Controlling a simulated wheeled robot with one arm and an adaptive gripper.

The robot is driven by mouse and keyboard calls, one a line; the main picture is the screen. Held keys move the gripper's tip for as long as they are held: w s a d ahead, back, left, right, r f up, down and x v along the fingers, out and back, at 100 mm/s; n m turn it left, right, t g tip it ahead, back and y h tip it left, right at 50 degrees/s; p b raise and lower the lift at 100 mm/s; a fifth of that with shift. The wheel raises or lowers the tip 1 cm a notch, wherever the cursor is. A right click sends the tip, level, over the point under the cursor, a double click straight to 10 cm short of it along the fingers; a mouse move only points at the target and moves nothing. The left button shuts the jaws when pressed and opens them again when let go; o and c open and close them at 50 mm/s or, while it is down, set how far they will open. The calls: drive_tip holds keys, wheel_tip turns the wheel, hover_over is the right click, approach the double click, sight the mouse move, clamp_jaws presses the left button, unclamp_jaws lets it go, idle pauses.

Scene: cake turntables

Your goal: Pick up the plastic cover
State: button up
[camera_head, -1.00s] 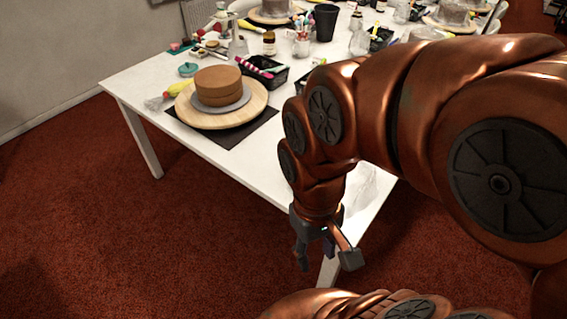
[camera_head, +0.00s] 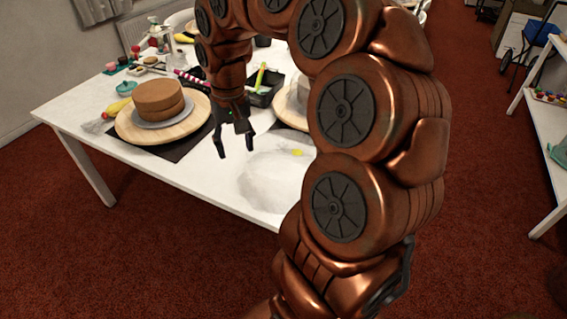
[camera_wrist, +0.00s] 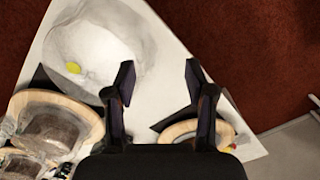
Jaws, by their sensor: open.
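The plastic cover (camera_head: 268,180) is a large, clear, greyish rounded shape on the white table near its front edge. It also shows in the upper left of the wrist view (camera_wrist: 112,45). A small yellow spot shows on or through it; I cannot tell which. My gripper (camera_head: 235,149) is open and empty, pointing down above the table, behind and left of the cover in the head view. In the wrist view the open fingers (camera_wrist: 158,74) have bare white table between them, and the cover lies to their left.
A brown cake (camera_head: 158,100) stands on a round wooden turntable (camera_head: 132,131) left of my gripper. Black trays (camera_head: 266,90) with tools stand behind. Another turntable (camera_head: 290,112) is partly hidden by my arm. A shelf (camera_head: 545,190) stands at the far right.

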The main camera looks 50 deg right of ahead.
drive_tip(key=w+d+f+m, duration=0.2)
drive_tip(key=w+d, duration=0.1)
drive_tip(key=d, duration=0.5)
drive_tip(key=m+b, duration=0.1)
drive_tip(key=m, duration=0.2)
hover_over(283, 142)
wheel_tip(283, 142, down, 3)
drive_tip(key=shift+r, duration=0.2)
drive_tip(key=shift+s+d+f+m, duration=0.1)
drive_tip(key=shift+d+f+m, duration=0.1)
drive_tip(key=shift+d+m, duration=0.1)
drive_tip(key=shift+a+f+p, duration=0.2)
drive_tip(key=shift+f+p, duration=0.25)
drive_tip(key=shift+f, duration=1.45)
drive_tip(key=shift+a+f+p, duration=0.15)
drive_tip(key=shift+f+p, duration=0.25)
drive_tip(key=shift+f, duration=1.45)
clamp_jaws()
